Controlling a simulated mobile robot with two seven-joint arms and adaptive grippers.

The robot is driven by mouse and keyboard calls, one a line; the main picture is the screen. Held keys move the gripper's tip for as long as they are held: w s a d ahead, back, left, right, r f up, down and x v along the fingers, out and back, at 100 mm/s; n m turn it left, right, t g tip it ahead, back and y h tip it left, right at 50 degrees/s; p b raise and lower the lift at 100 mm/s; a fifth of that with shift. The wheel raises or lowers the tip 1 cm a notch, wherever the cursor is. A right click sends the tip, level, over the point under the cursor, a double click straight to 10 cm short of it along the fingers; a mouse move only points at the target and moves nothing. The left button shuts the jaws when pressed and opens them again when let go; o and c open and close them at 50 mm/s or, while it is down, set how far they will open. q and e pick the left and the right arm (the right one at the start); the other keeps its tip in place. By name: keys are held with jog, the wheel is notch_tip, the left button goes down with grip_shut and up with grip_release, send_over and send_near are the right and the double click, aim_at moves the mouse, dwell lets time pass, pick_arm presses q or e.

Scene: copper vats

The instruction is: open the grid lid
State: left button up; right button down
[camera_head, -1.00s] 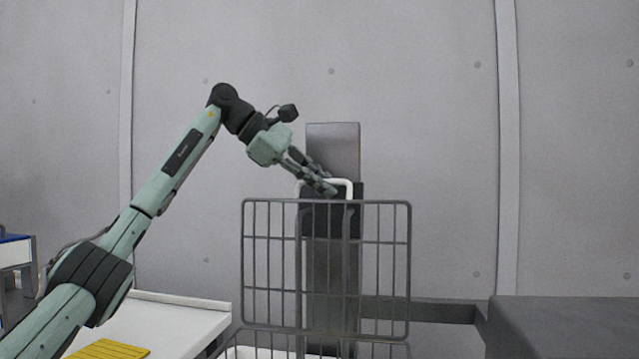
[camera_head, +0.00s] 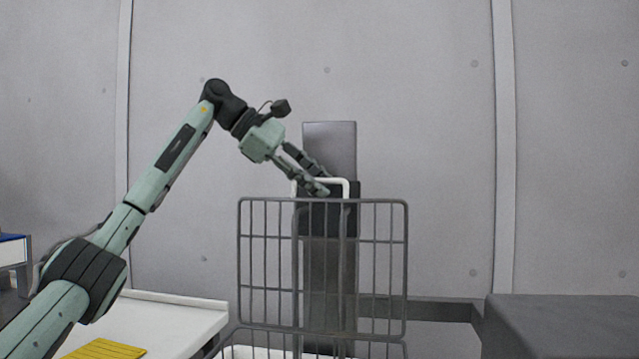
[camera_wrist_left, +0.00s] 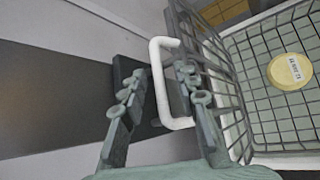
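The grid lid (camera_head: 323,288) is a dark wire panel standing upright above its basket in the head view. It also shows edge-on in the wrist view (camera_wrist_left: 208,62). A white U-shaped handle (camera_head: 346,186) rises at the lid's top edge; it shows in the wrist view too (camera_wrist_left: 154,62). My left gripper (camera_head: 326,184) is at the handle, reaching down from the upper left. In the wrist view its fingers (camera_wrist_left: 155,101) are spread, with the handle between them; I see no clear grip on it. My right gripper is not in view.
The basket (camera_wrist_left: 246,142) has a pale rim and holds a round yellowish disc (camera_wrist_left: 290,71). A dark grey column (camera_head: 330,150) stands behind the lid. A white table (camera_head: 175,318) with a yellow item (camera_head: 105,349) is at left, a grey block (camera_head: 565,325) at right.

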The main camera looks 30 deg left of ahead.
pick_arm(q)
jog(key=v, duration=1.1)
jog(key=shift+a, duration=0.1)
